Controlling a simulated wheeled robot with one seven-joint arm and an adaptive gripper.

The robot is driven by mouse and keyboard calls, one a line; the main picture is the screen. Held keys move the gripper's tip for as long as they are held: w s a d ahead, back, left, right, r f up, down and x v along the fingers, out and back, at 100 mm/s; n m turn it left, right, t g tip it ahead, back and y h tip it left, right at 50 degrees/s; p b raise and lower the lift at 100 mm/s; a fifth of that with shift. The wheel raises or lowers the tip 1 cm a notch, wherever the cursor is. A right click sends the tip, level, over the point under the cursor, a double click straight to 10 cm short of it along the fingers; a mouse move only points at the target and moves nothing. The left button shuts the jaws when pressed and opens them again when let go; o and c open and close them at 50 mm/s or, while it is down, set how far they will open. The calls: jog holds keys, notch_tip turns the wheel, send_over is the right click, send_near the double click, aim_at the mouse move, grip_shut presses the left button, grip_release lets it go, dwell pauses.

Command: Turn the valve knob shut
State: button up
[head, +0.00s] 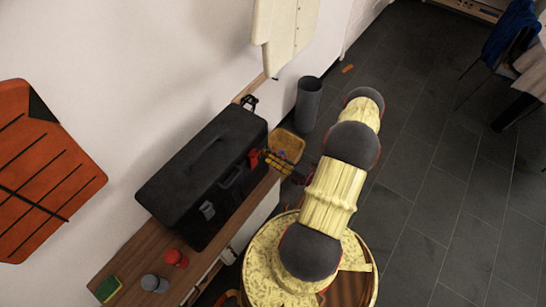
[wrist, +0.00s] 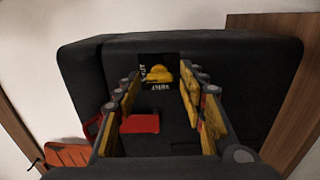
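No part is clearly recognizable as a valve knob. A small red piece (wrist: 140,123) shows between my fingers in the wrist view, nearer the left one, against a black toolbox (wrist: 230,48). In the head view, a red piece (head: 254,158) is at the front of the toolbox (head: 190,170), beside my fingertips. My gripper (head: 268,160) has its yellow-padded fingers spread wide in the wrist view (wrist: 160,90), with nothing clasped. I cannot tell whether it touches the red piece. A separate red object (head: 175,258) stands on the wooden top at lower left.
The toolbox fills most of the narrow wooden top (head: 128,258) along the wall. A grey object (head: 152,283) and a green-yellow sponge (head: 108,288) are at its near end. A yellow tray (head: 287,146) and grey bin (head: 308,104) stand beyond. The tiled floor at right is mostly clear.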

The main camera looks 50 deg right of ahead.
dwell(0.3)
jog(key=s, duration=0.8)
jog(key=s+d, duration=0.1)
jog(key=s, duration=0.3)
jog(key=shift+a, duration=0.1)
dwell(0.5)
